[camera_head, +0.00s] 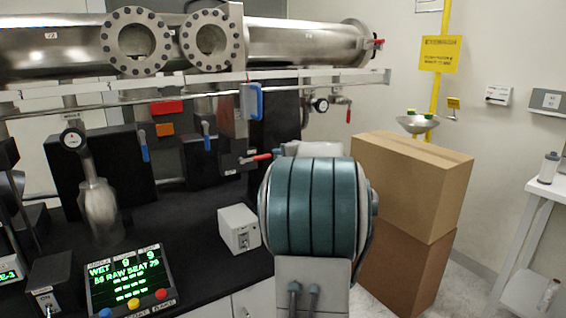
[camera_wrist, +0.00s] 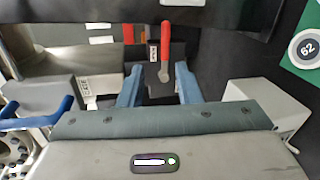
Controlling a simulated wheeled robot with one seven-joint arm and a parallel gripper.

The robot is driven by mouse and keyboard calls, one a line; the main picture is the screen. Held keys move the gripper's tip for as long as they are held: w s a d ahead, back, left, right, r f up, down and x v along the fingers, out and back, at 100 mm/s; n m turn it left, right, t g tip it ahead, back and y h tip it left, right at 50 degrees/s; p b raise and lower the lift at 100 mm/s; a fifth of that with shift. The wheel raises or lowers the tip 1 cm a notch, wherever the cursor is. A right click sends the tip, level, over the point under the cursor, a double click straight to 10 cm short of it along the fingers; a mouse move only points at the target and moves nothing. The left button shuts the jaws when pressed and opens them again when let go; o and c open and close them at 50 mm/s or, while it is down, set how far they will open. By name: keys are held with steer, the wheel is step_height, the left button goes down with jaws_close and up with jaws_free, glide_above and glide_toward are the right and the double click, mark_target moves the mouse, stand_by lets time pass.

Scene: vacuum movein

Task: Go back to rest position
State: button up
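My gripper (camera_wrist: 160,72) shows in the wrist view with its two blue fingers apart. Nothing is held between them. A red-handled lever (camera_wrist: 166,42) appears just beyond the fingertips, its lower end lying between them in the picture. I see no contact, but I cannot tell the exact distance. In the head view my teal and grey arm stands in the middle of the picture and hides the gripper. A red lever (camera_head: 256,158) shows there just left of the arm; I cannot tell for sure that it is the same one.
Steel vacuum pipes (camera_head: 307,42) run across the back over a rail with blue and red valve handles. A lit display box (camera_head: 130,280) and a small grey switch box (camera_head: 239,228) stand on the black bench. Stacked cardboard boxes (camera_head: 412,180) stand right of my arm.

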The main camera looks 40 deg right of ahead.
steer(key=shift+v, duration=0.75)
steer(key=s+a+r+m+g+h+p, duration=0.2)
steer(key=s+a+m+g+h+p, duration=0.15)
steer(key=a+m, duration=0.65)
steer(key=s+a+f+m+g+y+p, duration=0.2)
steer(key=s+a+f+m+g, duration=0.2)
steer(key=s+a, duration=0.8)
steer(key=s+a+f+m+g+y+p, duration=0.1)
steer(key=s+a+f+m+g+y, duration=0.2)
steer(key=s+a+f, duration=0.5)
steer(key=s+a+m+g, duration=0.1)
steer(key=s+a+g, duration=0.1)
steer(key=s+a, duration=0.2)
steer(key=shift+a+f+p, duration=0.3)
steer(key=shift+a+p, duration=0.1)
steer(key=shift+a, duration=0.15)
